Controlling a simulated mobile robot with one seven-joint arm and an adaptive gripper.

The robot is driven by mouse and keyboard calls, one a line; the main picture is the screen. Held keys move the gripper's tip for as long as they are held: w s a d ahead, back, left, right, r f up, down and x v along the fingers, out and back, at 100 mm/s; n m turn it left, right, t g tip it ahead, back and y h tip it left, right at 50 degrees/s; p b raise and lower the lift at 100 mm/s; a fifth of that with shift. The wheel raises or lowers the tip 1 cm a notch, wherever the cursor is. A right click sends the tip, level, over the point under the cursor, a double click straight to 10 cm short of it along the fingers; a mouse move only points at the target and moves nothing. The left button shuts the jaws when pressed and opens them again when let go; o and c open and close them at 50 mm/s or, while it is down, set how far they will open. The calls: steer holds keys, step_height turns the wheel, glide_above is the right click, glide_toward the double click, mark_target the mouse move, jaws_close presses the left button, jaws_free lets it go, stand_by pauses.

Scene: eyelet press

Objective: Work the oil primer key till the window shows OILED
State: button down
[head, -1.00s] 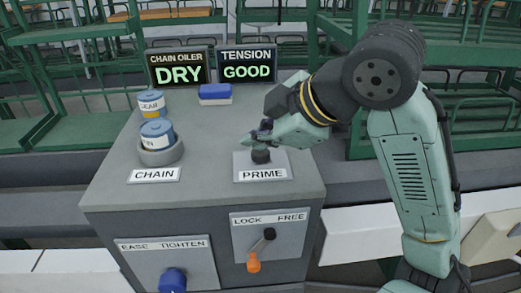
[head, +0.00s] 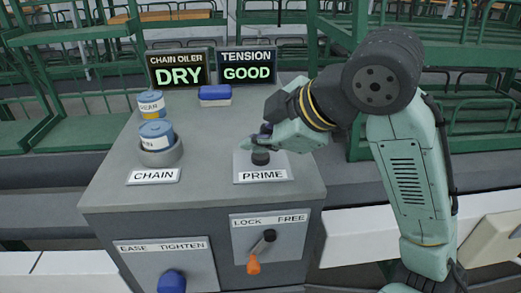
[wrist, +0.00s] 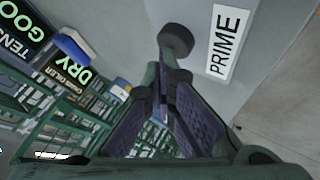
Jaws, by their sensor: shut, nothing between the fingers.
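The oil primer key (head: 260,157) is a small dark round knob on a pale plate above the PRIME label (head: 262,175), on top of the grey console. It also shows in the wrist view (wrist: 176,38), just beyond my fingertips. The CHAIN OILER window (head: 179,76) reads DRY in green. My gripper (head: 262,140) is shut and empty, its tips right at the knob's top. In the wrist view my fingertips (wrist: 169,68) lie close to the knob; I cannot tell whether they touch it.
The TENSION window (head: 247,72) reads GOOD. Blue-lidded cans (head: 156,137) and a blue block (head: 215,93) stand on the console's left and back. The front has a LOCK/FREE lever (head: 254,264) and a blue EASE/TIGHTEN knob (head: 172,282). Green racks (head: 63,100) stand behind.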

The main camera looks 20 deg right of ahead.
mark_target(258, 157)
steer(key=shift+r+p, duration=0.65)
steer(key=shift+r, duration=0.25)
step_height(258, 157, up, 5)
steer(key=p, duration=0.4)
stand_by(0.5)
